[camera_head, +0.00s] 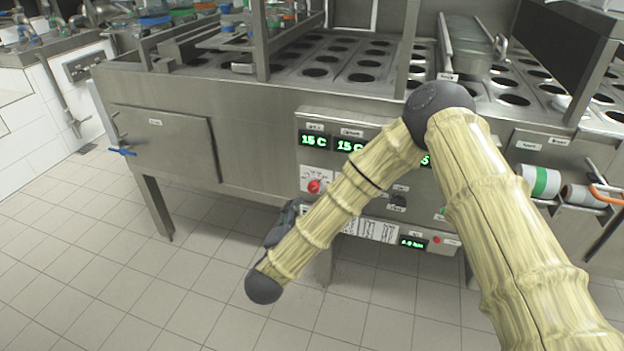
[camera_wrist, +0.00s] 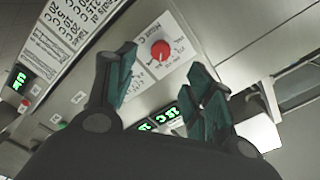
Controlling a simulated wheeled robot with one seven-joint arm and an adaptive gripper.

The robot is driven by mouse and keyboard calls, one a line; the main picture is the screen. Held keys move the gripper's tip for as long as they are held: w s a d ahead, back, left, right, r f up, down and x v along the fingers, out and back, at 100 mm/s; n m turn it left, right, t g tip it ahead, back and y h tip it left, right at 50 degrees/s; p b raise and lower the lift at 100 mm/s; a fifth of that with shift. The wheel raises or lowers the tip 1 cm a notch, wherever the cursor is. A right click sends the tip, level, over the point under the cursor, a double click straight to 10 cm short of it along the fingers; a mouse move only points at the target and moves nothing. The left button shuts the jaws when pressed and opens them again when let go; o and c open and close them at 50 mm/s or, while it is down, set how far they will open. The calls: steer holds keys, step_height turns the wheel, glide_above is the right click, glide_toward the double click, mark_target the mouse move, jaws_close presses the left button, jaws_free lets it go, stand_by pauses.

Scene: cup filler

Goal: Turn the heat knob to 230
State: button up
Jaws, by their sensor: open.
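The heat knob is a round red knob (camera_head: 314,186) on a white dial plate (camera_head: 308,174) at the left of the steel machine's control panel. In the wrist view the red knob (camera_wrist: 160,50) sits beyond the fingertips, between them, on its white plate. My gripper (camera_wrist: 163,78) is open and empty, with dark green finger pads apart, and it does not touch the knob. In the head view my gripper (camera_head: 288,218) is mostly hidden behind my arm, below the knob. The dial's marks are too small to read reliably.
Green displays (camera_head: 313,141) reading 15 C sit above the knob. A printed instruction sheet (camera_head: 370,228) and another display (camera_head: 413,242) are lower on the panel. A cabinet door (camera_head: 165,145) with a blue handle is at the left. The tiled floor in front is clear.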

mark_target(313, 189)
steer(key=w+d+n+p, duration=0.1)
steer(key=w+n, duration=0.1)
steer(key=w, duration=0.1)
steer(key=w+d+n, duration=0.1)
steer(key=w+n, duration=0.1)
steer(key=w, duration=0.2)
steer(key=w+d+n+p, duration=0.1)
steer(key=w, duration=0.2)
steer(key=shift+w+d+n+p, duration=0.2)
steer(key=shift+d+n+p, duration=0.05)
steer(key=shift+n+p, duration=0.15)
steer(key=shift+r, duration=0.1)
steer(key=c, duration=1)
